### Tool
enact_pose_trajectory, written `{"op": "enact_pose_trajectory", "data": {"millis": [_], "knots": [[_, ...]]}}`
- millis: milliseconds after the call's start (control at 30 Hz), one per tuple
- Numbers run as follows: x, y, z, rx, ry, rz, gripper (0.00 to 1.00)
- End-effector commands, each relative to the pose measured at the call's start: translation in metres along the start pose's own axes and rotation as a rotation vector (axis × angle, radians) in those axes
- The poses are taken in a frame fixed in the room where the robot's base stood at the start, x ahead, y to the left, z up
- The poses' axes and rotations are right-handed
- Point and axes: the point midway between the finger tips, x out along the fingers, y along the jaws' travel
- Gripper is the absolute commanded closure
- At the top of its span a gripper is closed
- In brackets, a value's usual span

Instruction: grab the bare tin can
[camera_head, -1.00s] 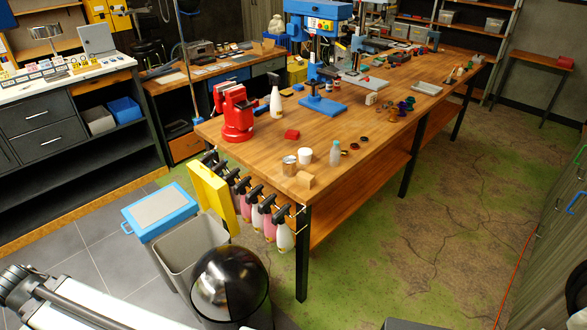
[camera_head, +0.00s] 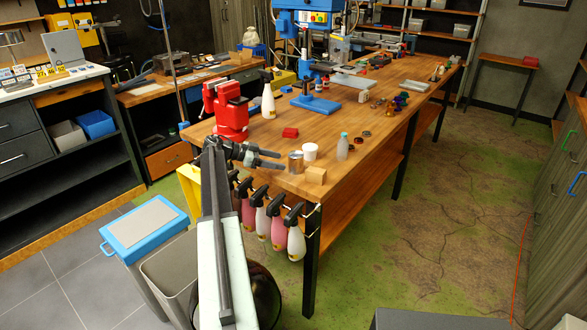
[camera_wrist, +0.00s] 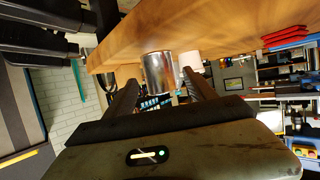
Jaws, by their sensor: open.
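The bare tin can (camera_head: 295,162) is a plain silvery cylinder standing upright near the front corner of the wooden workbench (camera_head: 375,122). My gripper (camera_head: 281,160) reaches in low over the bench from the left, its fingers pointing at the can. In the wrist view the can (camera_wrist: 159,73) appears between the two dark fingers, towards their tips, with a gap on both sides. The jaws are open and hold nothing. The wrist view looks upside down, with the bench top above.
A white cup (camera_head: 310,152) stands just behind the can, and a wooden block (camera_head: 316,175) sits close in front to its right. A clear bottle (camera_head: 342,147) is further right. A red vise (camera_head: 228,110) stands at the left. Spray bottles (camera_head: 278,232) hang below the edge.

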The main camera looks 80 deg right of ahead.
Motion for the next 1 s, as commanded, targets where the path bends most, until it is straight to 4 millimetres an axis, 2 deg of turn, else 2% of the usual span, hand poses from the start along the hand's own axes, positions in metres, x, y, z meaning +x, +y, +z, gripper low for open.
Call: {"op": "enact_pose_trajectory", "data": {"millis": [233, 467, 700, 933, 1000], "knots": [[0.033, 0.004, -0.002, 0.004, -0.002, 0.014, 0.36], [0.049, 0.005, -0.004, 0.004, -0.002, 0.017, 0.36], [0.089, 0.006, -0.004, 0.005, -0.003, 0.018, 0.36], [0.092, 0.006, -0.007, 0.003, -0.003, 0.017, 0.36], [0.092, 0.006, -0.007, 0.004, -0.003, 0.017, 0.55]]}}
